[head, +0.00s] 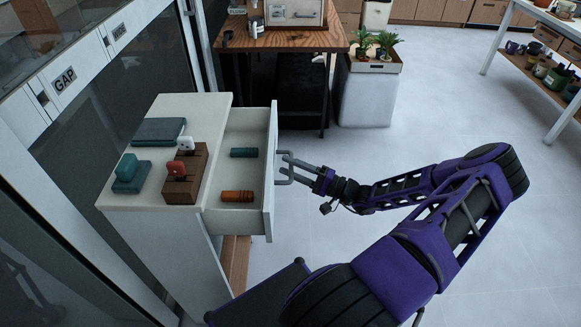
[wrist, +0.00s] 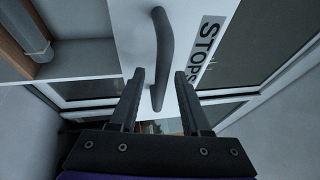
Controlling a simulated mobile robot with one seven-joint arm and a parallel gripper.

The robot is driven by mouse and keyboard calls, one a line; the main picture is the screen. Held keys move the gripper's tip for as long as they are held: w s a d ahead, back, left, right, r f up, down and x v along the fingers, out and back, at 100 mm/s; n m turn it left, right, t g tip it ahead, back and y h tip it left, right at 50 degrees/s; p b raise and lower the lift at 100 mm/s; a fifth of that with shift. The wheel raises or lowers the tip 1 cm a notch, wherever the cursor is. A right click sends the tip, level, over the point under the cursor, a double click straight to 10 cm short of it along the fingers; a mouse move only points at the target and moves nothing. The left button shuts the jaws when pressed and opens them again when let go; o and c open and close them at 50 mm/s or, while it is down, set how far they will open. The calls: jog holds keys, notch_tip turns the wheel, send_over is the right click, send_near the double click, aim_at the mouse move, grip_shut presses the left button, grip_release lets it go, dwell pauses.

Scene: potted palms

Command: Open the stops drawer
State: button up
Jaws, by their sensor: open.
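The stops drawer (head: 270,172) is pulled out to the right from a white cabinet (head: 165,235) in the head view. A green cylinder (head: 244,152) and an orange cylinder (head: 237,196) lie inside it. Its front (wrist: 205,12) carries the label STOPS in the wrist view. The grey bar handle (wrist: 161,50) runs between the fingers of my gripper (wrist: 158,88), which is open around it. In the head view my gripper (head: 285,168) is at the handle on the drawer's front. I cannot tell whether the fingers touch the handle.
On the cabinet top stand a wooden block (head: 186,178) with red and white pieces, a teal stamp-like object (head: 131,172) and a dark book-like item (head: 158,131). A wooden table (head: 285,40) and potted plants (head: 385,42) are behind. The floor right of the drawer is clear.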

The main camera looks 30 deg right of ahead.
jog(key=v, duration=1.7)
jog(key=shift+s+d, duration=0.15)
